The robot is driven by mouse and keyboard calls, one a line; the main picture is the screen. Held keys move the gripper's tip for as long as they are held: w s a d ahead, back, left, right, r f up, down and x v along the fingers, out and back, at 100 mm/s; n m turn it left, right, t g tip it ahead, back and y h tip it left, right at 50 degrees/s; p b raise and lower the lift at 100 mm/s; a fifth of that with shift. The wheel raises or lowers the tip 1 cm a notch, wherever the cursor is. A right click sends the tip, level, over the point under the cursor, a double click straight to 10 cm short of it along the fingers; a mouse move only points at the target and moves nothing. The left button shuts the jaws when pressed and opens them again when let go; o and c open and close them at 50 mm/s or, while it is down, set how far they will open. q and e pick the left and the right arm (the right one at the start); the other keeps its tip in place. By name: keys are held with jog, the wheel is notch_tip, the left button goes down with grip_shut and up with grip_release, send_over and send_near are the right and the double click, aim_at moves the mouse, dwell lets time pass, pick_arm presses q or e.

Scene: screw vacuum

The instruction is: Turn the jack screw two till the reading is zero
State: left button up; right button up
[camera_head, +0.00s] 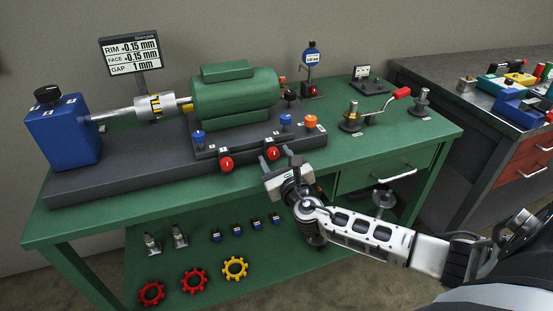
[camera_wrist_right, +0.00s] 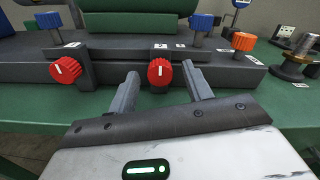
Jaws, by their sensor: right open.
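Two red jack screw knobs with white marks sit on the front of the dark base under the green motor (camera_head: 234,95). The right red knob (camera_head: 273,153) also shows in the right wrist view (camera_wrist_right: 160,72). The left red knob (camera_head: 226,164) also shows there (camera_wrist_right: 65,70). My right gripper (camera_head: 270,159) is open, its fingers on either side of the right knob in the right wrist view (camera_wrist_right: 163,84); contact cannot be told. The display (camera_head: 131,55) reads RIM +0.15 mm, FACE +0.15 mm, GAP 1 mm. My left gripper is not in view.
Blue knobs (camera_head: 198,137) and an orange knob (camera_head: 311,121) stand on the base. Coloured star wheels (camera_head: 194,280) lie on the lower shelf.

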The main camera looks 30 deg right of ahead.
jog(key=c, duration=1)
